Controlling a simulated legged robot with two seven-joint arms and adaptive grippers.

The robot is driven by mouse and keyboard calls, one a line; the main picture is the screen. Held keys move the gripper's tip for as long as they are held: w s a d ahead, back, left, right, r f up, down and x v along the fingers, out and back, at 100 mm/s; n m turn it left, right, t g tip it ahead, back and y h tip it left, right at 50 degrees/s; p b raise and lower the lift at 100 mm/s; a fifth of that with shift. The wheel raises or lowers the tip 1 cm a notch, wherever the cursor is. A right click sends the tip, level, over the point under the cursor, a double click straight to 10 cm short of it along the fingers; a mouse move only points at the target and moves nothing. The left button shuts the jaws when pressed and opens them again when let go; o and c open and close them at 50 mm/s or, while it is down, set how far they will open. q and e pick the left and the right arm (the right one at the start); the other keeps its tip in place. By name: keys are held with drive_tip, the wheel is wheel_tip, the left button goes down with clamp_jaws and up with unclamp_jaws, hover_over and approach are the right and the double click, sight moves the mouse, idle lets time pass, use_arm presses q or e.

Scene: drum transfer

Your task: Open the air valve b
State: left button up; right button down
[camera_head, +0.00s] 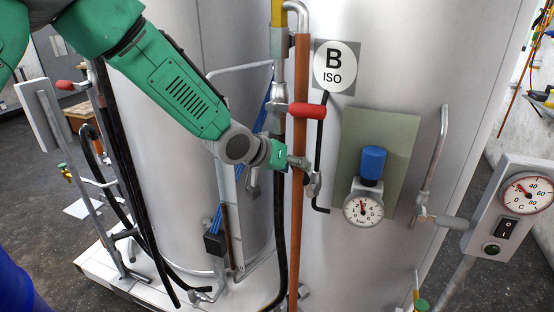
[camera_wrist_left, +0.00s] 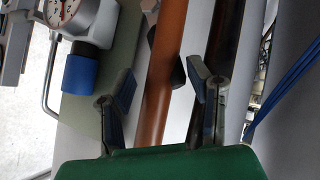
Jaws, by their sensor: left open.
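A red-handled valve (camera_head: 308,110) sits on the pipes in front of the drum, left of a plate marked "B ISO" (camera_head: 335,66). I cannot tell for certain that it is air valve b. My left gripper (camera_head: 306,172) is below the red handle, close in front of the copper-orange pipe (camera_head: 300,235). In the left wrist view the fingers (camera_wrist_left: 162,95) are open, with the orange pipe (camera_wrist_left: 165,75) showing between them; contact cannot be told. A blue knob (camera_head: 372,163) above a round gauge (camera_head: 363,206) is right of my gripper; the blue knob (camera_wrist_left: 90,75) also shows in the wrist view. My right gripper is out of view.
The green-grey panel (camera_head: 400,150) is behind the blue knob. A grey lever handle (camera_head: 440,220) and a temperature box (camera_head: 512,215) stand at the right. Dark hoses and thin pipes run close beside the orange pipe. Another red handle (camera_head: 72,86) is at the far left.

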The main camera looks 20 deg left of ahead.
use_arm(q)
drive_tip(key=v, duration=0.9)
drive_tip(key=shift+a, duration=0.25)
